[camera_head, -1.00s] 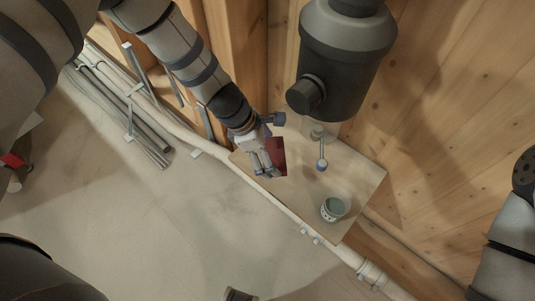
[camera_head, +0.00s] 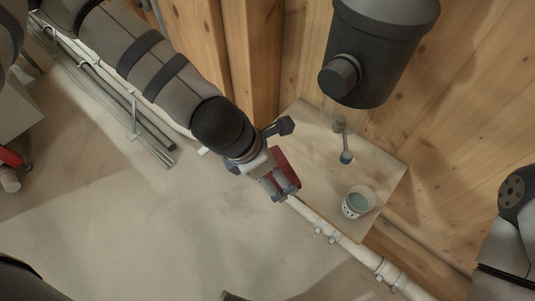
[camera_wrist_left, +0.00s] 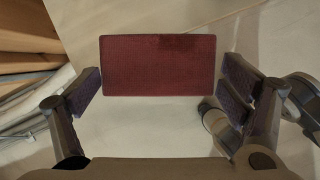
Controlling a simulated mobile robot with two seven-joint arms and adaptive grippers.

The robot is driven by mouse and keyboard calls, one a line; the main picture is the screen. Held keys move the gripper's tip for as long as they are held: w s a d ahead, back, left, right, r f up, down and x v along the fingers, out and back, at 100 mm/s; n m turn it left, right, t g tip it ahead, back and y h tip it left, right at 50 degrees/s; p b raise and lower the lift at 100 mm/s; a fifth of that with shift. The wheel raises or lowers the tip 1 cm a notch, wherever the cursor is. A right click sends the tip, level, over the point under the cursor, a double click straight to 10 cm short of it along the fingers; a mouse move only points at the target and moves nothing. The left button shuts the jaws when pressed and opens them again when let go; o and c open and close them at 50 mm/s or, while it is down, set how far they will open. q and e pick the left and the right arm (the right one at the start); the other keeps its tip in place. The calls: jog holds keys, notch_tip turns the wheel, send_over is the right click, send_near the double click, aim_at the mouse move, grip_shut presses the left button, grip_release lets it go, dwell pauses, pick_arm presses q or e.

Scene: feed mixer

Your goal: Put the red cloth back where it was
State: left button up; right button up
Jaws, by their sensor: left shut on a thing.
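The red cloth (camera_head: 287,165) is a flat, dark red rectangle with a darker patch along one edge in the left wrist view (camera_wrist_left: 158,66). My left gripper (camera_head: 281,187) is shut on it and holds it at the left edge of the small shelf (camera_head: 318,135), seen from above. In the wrist view the cloth lies between the two fingers (camera_wrist_left: 165,92). The gripper hides part of the cloth in the head view. My right arm shows at the right edge, but its gripper is out of view.
A white cup (camera_head: 355,203) with greenish contents stands at the shelf's front right. A pale pipe (camera_head: 335,237) runs along the shelf's front. Open floor (camera_head: 190,230) lies left.

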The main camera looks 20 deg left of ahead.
pick_arm(q)
jog(key=w+a+f, duration=0.1)
jog(key=w+f, duration=0.2)
jog(key=w, duration=0.1)
jog(key=w+a+f+b, duration=0.1)
jog(key=w+a+f, duration=0.1)
jog(key=w+f, duration=0.1)
jog(key=w+a+f+b, duration=0.1)
jog(key=w+f, duration=0.2)
jog(key=w, duration=0.2)
jog(key=shift+w+a+f, duration=0.1)
jog(key=shift+a+f, duration=0.2)
jog(key=shift+a, duration=0.05)
jog(key=shift+f, duration=1.45)
jog(key=shift+f+b, duration=0.1)
jog(key=shift+b, duration=0.2)
jog(key=o, duration=0.8)
jog(key=shift+o, duration=0.2)
